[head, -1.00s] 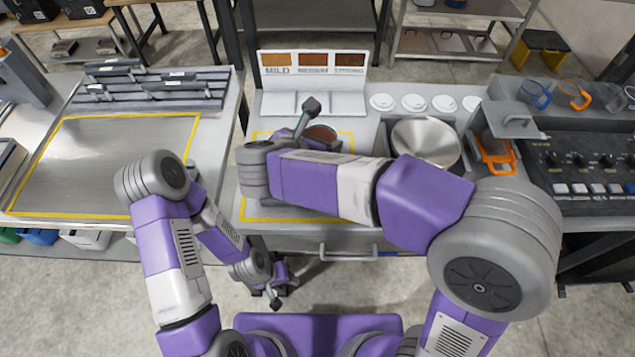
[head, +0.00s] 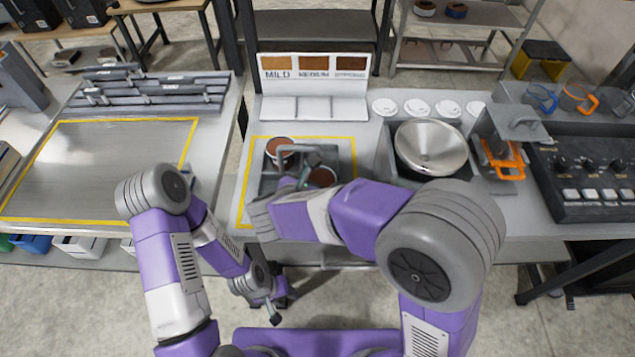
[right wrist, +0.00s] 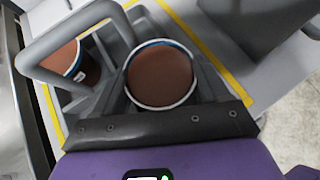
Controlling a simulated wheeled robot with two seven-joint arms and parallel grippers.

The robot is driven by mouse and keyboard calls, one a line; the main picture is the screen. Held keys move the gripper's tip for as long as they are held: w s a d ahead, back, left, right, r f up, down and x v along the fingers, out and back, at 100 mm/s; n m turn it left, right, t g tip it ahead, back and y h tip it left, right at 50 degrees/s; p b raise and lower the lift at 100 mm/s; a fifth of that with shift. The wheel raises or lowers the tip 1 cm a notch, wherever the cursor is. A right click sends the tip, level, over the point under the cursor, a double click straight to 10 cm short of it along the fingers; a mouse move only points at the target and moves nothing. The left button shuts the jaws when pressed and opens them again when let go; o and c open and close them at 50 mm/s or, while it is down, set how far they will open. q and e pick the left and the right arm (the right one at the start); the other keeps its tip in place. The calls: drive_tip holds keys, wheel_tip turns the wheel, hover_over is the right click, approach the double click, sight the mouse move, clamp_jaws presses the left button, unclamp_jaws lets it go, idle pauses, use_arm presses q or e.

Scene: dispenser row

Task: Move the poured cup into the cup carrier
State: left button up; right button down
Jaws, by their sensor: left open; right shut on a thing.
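The poured cup (head: 322,177), white-rimmed with brown contents, is between the fingers of my right gripper (head: 308,178), at the right side of the grey cup carrier (head: 268,182). In the right wrist view the cup (right wrist: 161,76) looks upright, with a finger on either side and the carrier's handle (right wrist: 75,45) close at left. Whether its base rests in the compartment is hidden. Another brown-filled cup (head: 280,147) stands in the carrier's back left. My left gripper (head: 275,308) is open and empty, low in front of the counter.
A steel bowl (head: 430,147) stands right of the carrier, with white lids (head: 415,107) behind it. A label board (head: 313,65) stands at the back. The yellow-outlined left table area (head: 100,165) is clear.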

unclamp_jaws()
drive_tip(key=shift+f, duration=0.1)
drive_tip(key=shift+s+a+r, duration=0.15)
drive_tip(key=shift+r, duration=0.25)
drive_tip(key=p+v, duration=0.2)
drive_tip(key=v, duration=0.9)
drive_tip(key=shift+s, duration=0.25)
